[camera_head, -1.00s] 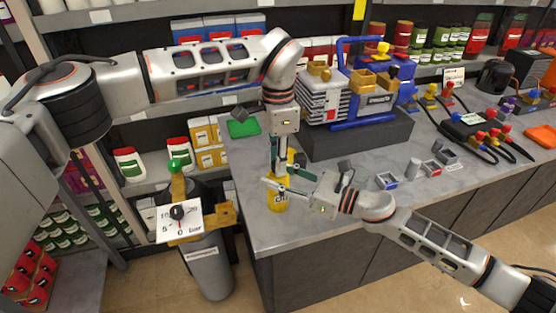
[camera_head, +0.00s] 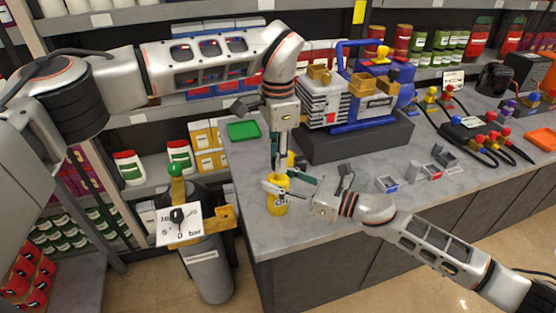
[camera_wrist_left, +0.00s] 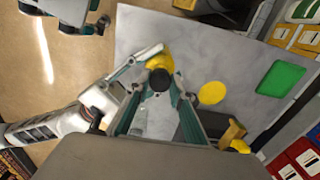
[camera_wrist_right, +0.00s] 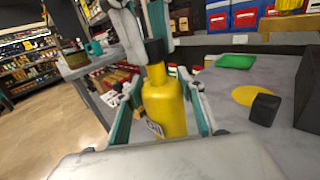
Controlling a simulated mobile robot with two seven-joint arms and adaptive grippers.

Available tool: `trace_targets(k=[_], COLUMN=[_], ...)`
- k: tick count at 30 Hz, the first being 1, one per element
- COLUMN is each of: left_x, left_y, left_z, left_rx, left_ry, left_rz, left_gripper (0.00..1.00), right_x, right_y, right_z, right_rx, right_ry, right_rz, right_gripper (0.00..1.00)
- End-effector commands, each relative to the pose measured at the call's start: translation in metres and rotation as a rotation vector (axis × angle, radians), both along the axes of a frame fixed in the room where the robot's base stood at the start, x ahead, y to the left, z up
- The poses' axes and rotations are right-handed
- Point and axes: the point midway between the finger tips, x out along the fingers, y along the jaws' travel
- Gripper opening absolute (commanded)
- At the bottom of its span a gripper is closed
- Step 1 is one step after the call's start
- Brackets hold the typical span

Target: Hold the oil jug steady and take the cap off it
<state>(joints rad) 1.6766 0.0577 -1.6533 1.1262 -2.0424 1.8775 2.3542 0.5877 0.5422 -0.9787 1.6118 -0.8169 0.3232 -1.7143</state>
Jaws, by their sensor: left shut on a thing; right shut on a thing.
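The yellow oil jug (camera_head: 278,201) stands upright at the counter's near left edge. It fills the middle of the right wrist view (camera_wrist_right: 164,105). My right gripper (camera_head: 285,186) has its fingers on both sides of the jug body and is shut on it. The black cap (camera_wrist_right: 155,50) sits at the top of the jug's neck; it also shows in the left wrist view (camera_wrist_left: 160,80). My left gripper (camera_head: 279,165) points straight down over the jug and is shut on the cap. I cannot tell whether the cap is loose on the neck.
A flat yellow disc (camera_wrist_left: 211,92) and a green tray (camera_head: 243,130) lie on the counter. The blue and grey vacuum pump (camera_head: 365,95) stands on a dark block behind. Small trays, hoses and fittings lie to the right. A grey bin (camera_head: 208,265) stands left of the counter.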

Motion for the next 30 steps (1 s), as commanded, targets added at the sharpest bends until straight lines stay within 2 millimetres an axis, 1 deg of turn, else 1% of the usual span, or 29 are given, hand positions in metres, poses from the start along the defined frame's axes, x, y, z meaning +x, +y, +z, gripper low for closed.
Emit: trace_targets(k=[14,17,24,30], left_x=[0.000,0.000,0.000,0.000], left_y=[0.000,0.000,0.000,0.000], left_z=[0.005,0.013,0.040,0.042], left_rx=[0.000,-0.001,0.000,-0.001], left_ry=[0.000,-0.001,-0.001,0.002], left_rz=[0.000,0.001,0.001,0.001], left_gripper=[0.00,0.00,0.00,0.00], right_x=[0.000,0.000,0.000,0.000], right_y=[0.000,0.000,0.000,0.000], right_z=[0.000,0.000,0.000,0.000], right_rx=[0.000,0.000,0.000,0.000], right_ry=[0.000,0.000,0.000,0.000], right_rz=[0.000,0.000,0.000,0.000], right_gripper=[0.00,0.00,0.00,0.00])
